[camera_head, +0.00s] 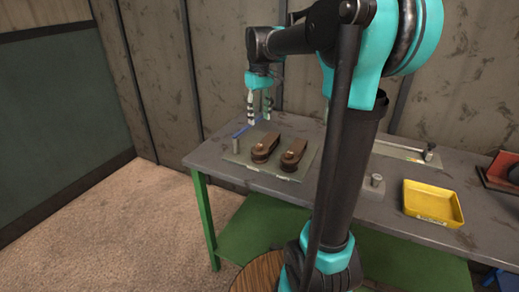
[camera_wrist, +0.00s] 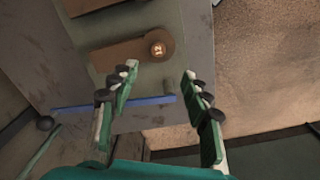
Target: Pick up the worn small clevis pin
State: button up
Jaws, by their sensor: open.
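Two dark brown, rounded blocks, the left one (camera_head: 264,148) and the right one (camera_head: 294,154), lie side by side on a grey-green plate (camera_head: 229,156). In the wrist view one brown block (camera_wrist: 125,54) carries a small round coppery pin end (camera_wrist: 158,49) with a mark like "12". I cannot tell for certain whether this is the worn small clevis pin. My gripper (camera_head: 259,120) is open and empty above the table behind the plate. Its fingers (camera_wrist: 158,92) also show in the wrist view, spread apart, with the pin end beyond their tips.
A blue strip (camera_head: 243,130) lies near the plate's back left. A small metal cylinder (camera_head: 236,146) stands at the plate's left, and another (camera_head: 376,181) farther right. A yellow tray (camera_head: 409,203) and a red bin (camera_head: 497,177) are at the right. The grey table's (camera_head: 206,159) left edge is close.

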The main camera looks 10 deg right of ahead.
aim_at(260, 145)
notch_tip(260, 145, down, 11)
jog(key=shift+w+d+f, duration=0.1)
jog(key=shift+d, duration=0.05)
dwell(0.4)
grip_shut()
